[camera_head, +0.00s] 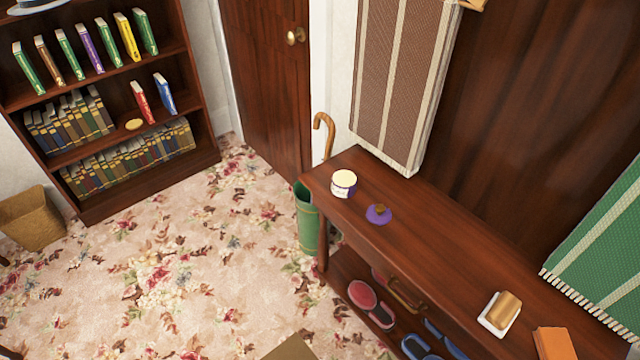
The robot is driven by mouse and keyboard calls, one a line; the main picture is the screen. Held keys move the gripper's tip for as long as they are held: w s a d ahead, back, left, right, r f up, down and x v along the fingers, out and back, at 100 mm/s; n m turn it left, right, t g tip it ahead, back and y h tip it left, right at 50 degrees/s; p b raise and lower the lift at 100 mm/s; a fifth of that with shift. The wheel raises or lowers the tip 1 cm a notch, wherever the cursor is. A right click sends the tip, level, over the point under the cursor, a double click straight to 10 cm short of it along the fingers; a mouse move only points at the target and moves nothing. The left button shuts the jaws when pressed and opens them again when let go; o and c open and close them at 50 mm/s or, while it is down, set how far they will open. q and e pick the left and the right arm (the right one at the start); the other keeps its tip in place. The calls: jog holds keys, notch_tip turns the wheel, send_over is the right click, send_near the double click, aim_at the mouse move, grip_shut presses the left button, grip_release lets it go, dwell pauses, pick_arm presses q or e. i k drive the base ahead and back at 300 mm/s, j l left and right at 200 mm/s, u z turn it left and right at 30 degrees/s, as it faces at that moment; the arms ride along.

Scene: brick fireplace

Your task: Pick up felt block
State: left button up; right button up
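Two block-like things lie near the right end of the dark wooden console table (430,250). One is a tan-brown block on a white base (500,312). The other is an orange block (555,343), close to the right of it and near the bottom edge of the view. I cannot tell from this view which of them is the felt block. Neither of my grippers is in view.
A cream-lidded jar (343,184) and a purple thing with a brown knob (378,214) stand on the table's left end. Red shoes (370,303) and blue shoes (422,347) sit on its lower shelf. A green umbrella stand (307,218) is beside it. Carpet at left is mostly clear.

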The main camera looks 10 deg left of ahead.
aim_at(499, 314)
jog(key=z, duration=1.35)
jog(key=l+u, duration=0.45)
jog(key=l, duration=0.45)
jog(key=k, duration=0.1)
